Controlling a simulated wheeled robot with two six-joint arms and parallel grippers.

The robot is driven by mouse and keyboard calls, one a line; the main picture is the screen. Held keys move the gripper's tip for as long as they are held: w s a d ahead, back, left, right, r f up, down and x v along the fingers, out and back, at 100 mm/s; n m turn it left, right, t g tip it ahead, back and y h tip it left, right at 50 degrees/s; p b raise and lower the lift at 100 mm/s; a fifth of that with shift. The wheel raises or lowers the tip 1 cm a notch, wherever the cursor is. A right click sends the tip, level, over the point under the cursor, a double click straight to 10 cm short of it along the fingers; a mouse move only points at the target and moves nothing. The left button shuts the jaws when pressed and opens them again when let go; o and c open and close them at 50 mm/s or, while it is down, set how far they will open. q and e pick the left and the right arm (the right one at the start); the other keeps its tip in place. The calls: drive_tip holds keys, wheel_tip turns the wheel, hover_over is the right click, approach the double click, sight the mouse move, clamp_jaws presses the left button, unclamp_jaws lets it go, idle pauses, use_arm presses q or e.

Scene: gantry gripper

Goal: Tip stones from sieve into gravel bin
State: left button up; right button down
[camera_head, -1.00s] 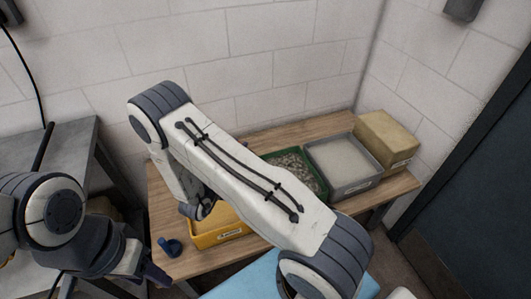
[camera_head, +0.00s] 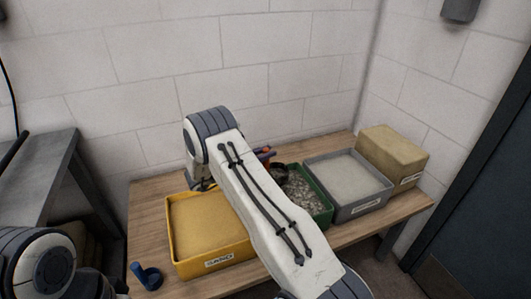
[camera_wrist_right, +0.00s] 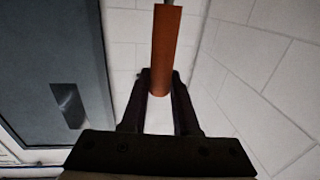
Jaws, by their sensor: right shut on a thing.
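My right gripper (camera_head: 269,153) is mostly hidden behind my right arm in the head view. The right wrist view shows its two dark fingers (camera_wrist_right: 158,80) shut on an orange-brown handle (camera_wrist_right: 166,45). A bit of that orange shows beyond the arm in the head view. A dark round thing, which looks like the sieve (camera_head: 280,172), is at the left end of the green gravel bin (camera_head: 328,212). I cannot tell its tilt or whether stones are in it. Grey stones lie in the bin. My left arm is at the lower left; its gripper is out of frame.
A yellow bin labelled SAND (camera_head: 183,258) stands left of my right arm. A grey bin (camera_head: 366,205) with pale contents and a tan box (camera_head: 392,153) stand to the right. A small blue holder (camera_head: 148,276) is at the table's front left. The wall is close behind.

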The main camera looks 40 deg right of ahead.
drive_tip(key=shift+f+b, duration=0.35)
drive_tip(key=shift+f, duration=0.5)
drive_tip(key=s+m, duration=0.3)
drive_tip(key=s+m+y+b, duration=0.1)
drive_tip(key=s, duration=0.1)
drive_tip(key=shift+d+f+m, duration=0.15)
drive_tip(key=shift+d+m, duration=0.15)
drive_tip(key=shift+d, duration=0.1)
drive_tip(key=shift+s+d+f+m+t+y+b, duration=0.1)
drive_tip(key=shift+s+f+m+t+y+b, duration=0.25)
drive_tip(key=shift+s+m, duration=0.35)
drive_tip(key=shift+s+d+f+m+t+y+b, duration=0.1)
drive_tip(key=shift+s+f+m+b, duration=0.05)
drive_tip(key=shift+s+m+b, duration=0.4)
drive_tip(key=shift+s, duration=0.1)
drive_tip(key=shift+s+d+f+m+t+y+b, duration=0.1)
drive_tip(key=shift+s+f+m+t+y+b, duration=0.1)
drive_tip(key=shift+s+f+m+b, duration=0.45)
drive_tip(key=shift+s+d+f+m+t+y+b, duration=0.15)
drive_tip(key=shift+s+f+m+b, duration=0.2)
drive_tip(key=shift+s+m+b, duration=0.4)
